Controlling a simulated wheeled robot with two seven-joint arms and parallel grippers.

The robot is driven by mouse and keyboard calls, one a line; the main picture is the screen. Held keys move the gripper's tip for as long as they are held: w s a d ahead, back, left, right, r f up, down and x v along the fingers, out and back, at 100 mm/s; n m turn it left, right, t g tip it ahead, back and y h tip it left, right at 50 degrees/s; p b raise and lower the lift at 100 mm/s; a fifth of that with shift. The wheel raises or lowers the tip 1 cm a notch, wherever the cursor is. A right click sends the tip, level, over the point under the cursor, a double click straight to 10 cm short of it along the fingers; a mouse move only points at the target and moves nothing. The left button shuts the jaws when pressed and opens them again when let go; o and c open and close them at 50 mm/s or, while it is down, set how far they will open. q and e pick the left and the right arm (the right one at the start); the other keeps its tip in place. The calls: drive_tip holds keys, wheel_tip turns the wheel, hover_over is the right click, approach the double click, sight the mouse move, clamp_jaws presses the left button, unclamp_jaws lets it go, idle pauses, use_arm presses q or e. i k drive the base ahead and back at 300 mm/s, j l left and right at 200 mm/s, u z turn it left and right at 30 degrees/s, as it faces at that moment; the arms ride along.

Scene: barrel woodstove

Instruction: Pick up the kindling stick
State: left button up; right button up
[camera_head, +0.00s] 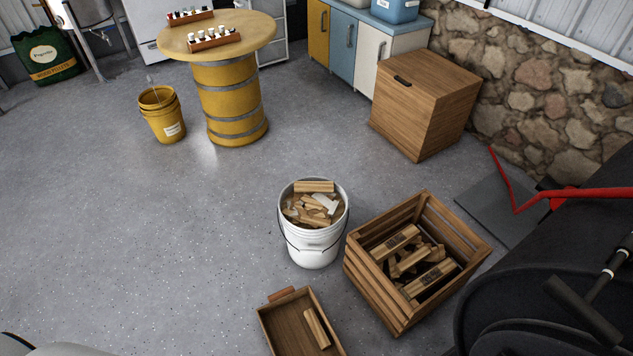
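A single light wooden stick (316,328) lies in a shallow wooden tray (265,322) at the bottom middle. The tray's near end is cut off by the picture edge. A white bucket (313,247) behind it holds several short wood pieces (314,187) and whitish scraps. A slatted wooden crate (367,284) to the right of the bucket holds several larger wood pieces (397,243). I cannot tell for certain which piece is the task's kindling stick. Neither of my grippers is in view.
A black barrel stove (560,280) with a red bar (590,192) stands at the right. A wooden box (422,105) stands by the stone wall. A yellow barrel table (229,95) and a yellow bucket (163,117) stand behind. The left floor is clear.

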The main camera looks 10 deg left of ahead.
sight(306, 187)
drive_tip(key=u, duration=0.8)
drive_tip(key=j+u, duration=0.45)
drive_tip(key=i+j+u, duration=0.2)
drive_tip(key=j+u, duration=0.25)
drive_tip(key=j, duration=0.15)
drive_tip(key=i+j, duration=0.45)
drive_tip(key=i, duration=0.2)
drive_tip(key=i+j, duration=0.5)
drive_tip(key=i, duration=0.2)
drive_tip(key=i+l+z, duration=0.2)
drive_tip(key=i+z, duration=0.75)
drive_tip(key=i+j+z, duration=0.1)
drive_tip(key=i+z, duration=0.2)
drive_tip(key=z, duration=0.15)
drive_tip(key=i+j+z, duration=0.3)
drive_tip(key=z, duration=0.15)
drive_tip(key=i, duration=0.1)
